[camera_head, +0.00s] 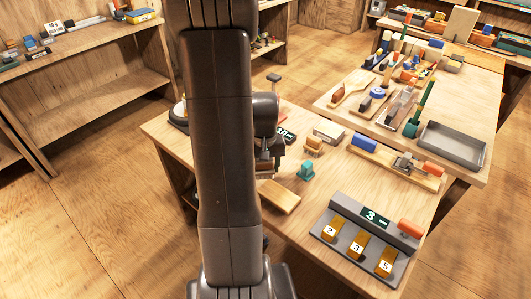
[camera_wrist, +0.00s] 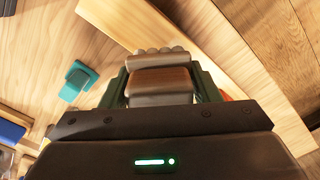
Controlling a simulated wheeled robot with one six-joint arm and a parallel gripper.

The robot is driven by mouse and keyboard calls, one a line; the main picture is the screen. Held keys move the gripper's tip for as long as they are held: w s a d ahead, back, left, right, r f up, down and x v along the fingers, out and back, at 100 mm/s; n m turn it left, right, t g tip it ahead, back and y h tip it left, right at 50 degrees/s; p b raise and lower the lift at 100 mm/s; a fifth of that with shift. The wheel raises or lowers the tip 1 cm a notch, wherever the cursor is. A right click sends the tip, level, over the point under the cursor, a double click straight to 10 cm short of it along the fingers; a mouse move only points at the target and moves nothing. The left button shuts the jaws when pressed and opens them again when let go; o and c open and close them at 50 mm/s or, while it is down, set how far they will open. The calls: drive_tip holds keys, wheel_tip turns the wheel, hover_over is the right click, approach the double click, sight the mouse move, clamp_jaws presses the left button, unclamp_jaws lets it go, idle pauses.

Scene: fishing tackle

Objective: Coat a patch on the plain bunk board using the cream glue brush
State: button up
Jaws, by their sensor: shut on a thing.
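My gripper (camera_wrist: 160,90) is shut on the cream glue brush (camera_wrist: 158,84), which has a brown wooden block and pale, rounded cream parts between the dark green fingers. In the head view, my gripper (camera_head: 265,158) is partly hidden behind my arm, low over the near left part of the bench. The plain bunk board (camera_head: 280,197), a small pale wooden slab, lies flat just below and in front of it. In the wrist view the board (camera_wrist: 118,20) runs in under the brush's far end. I cannot tell whether the brush touches it.
A teal object (camera_head: 306,171) stands right of the board, with a small orange-brown block (camera_head: 314,143) behind it. A grey numbered rack (camera_head: 367,235) fills the bench's front right. A second table with a grey tray (camera_head: 453,145) and several tools stands beyond.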

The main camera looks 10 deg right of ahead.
drive_tip(key=shift+r+p, duration=1.05)
drive_tip(key=shift+r, duration=0.75)
drive_tip(key=shift+a+r+p, duration=0.1)
drive_tip(key=shift+r+p, duration=0.05)
drive_tip(key=shift+p, duration=0.7)
